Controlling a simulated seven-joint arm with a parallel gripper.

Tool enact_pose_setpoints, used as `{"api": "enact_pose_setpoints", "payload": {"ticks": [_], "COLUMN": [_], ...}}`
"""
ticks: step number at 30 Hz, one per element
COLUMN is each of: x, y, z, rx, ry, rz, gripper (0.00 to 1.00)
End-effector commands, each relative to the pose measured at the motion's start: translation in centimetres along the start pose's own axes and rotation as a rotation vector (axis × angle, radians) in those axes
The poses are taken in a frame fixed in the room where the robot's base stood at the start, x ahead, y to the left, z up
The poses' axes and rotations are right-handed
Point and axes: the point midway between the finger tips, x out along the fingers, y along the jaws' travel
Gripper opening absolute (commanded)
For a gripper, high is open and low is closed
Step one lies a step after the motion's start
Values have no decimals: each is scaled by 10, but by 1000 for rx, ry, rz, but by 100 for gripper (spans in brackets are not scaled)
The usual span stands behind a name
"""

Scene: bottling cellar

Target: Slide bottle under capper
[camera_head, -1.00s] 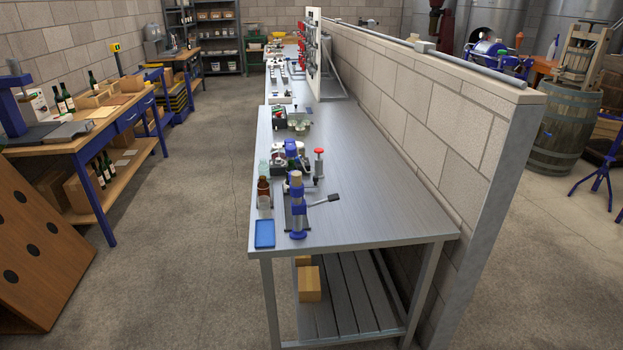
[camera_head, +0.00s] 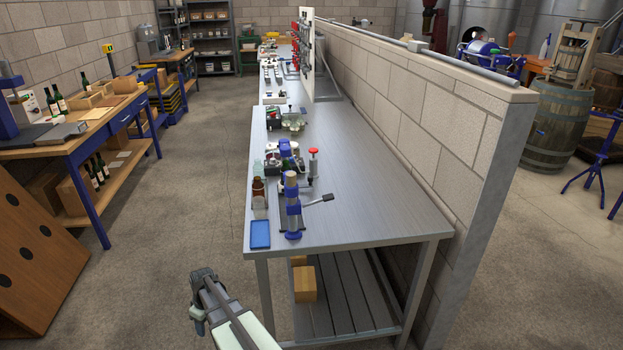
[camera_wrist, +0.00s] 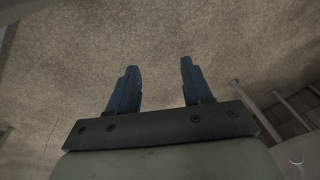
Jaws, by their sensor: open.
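A brown bottle (camera_head: 258,192) stands upright near the left edge of the steel bench (camera_head: 370,210) in the head view. The capper (camera_head: 291,205), a blue and silver column with a dark-ended lever to its right, stands just right of the bottle, apart from it. My gripper (camera_head: 203,277) is low at the front left of the bench, over the floor and clear of the bottle and capper. In the wrist view my gripper (camera_wrist: 159,82) has its two dark fingers apart with only bare floor between them.
A blue tray (camera_head: 260,234) lies at the bench's near left corner, in front of the bottle. A red-topped tool (camera_head: 313,163) and other small gear stand behind the capper. A block wall (camera_head: 440,130) borders the bench on the right. The bench's right half is clear.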

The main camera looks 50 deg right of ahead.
Motion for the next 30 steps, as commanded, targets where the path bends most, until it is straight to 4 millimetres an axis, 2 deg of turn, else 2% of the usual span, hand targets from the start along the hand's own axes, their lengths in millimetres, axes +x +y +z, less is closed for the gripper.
{"api": "enact_pose_setpoints", "payload": {"ticks": [1,6,15,20,26,30], "x": [-16,-71,-178,-240,-329,-397], "y": [17,63,137,173,220,255], "z": [-15,-49,-90,-104,-112,-108], "rx": [-10,-56,-133,-170,-213,-235], "ry": [29,117,253,316,391,437], "rz": [12,51,138,190,267,324], "gripper": [50,50,50,50,50,50]}}
